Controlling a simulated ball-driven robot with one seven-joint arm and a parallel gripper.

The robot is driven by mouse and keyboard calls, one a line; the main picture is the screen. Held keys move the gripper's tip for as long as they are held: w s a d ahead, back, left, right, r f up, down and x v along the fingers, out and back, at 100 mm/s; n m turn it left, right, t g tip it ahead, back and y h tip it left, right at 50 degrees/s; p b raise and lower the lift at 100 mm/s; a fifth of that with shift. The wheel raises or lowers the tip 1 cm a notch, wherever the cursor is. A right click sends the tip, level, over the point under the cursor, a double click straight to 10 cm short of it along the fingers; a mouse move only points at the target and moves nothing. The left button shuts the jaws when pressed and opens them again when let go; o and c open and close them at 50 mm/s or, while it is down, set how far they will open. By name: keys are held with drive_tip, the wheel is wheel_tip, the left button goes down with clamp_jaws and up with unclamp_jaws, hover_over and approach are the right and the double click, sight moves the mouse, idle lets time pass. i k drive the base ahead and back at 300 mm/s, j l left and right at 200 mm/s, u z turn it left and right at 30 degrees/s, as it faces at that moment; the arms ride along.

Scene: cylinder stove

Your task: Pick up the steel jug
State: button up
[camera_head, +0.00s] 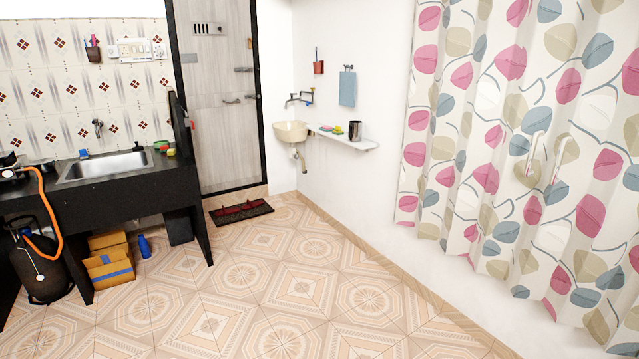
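A steel jug (355,130) stands upright on a white wall shelf (345,141), near the shelf's right end. It is small and far off in the head view, dark grey with a shiny side. A small yellow item (338,130) and a green and pink item lie on the shelf to its left. My gripper is not in view, and nothing of my arm shows.
A cream wash basin (291,132) adjoins the shelf's left end. A black counter (110,185) with a sink stands at left, a gas cylinder (42,265) below it. A doormat (241,212) lies by the door. A curtain (520,150) hangs at right. The middle tiled floor is clear.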

sight(355, 128)
drive_tip(key=i+j+u, duration=0.1)
drive_tip(key=i+u, duration=0.15)
drive_tip(key=i, duration=0.4)
drive_tip(key=i+u, duration=0.25)
drive_tip(key=i, duration=0.45)
drive_tip(key=i+l+u, duration=0.25)
drive_tip(key=i, duration=0.4)
drive_tip(key=i+z, duration=0.25)
drive_tip(key=i, duration=0.4)
drive_tip(key=i+z, duration=0.3)
drive_tip(key=i, duration=0.35)
drive_tip(key=i+j+z, duration=0.25)
drive_tip(key=i, duration=0.35)
drive_tip(key=i+j+z, duration=0.15)
drive_tip(key=i, duration=1.6)
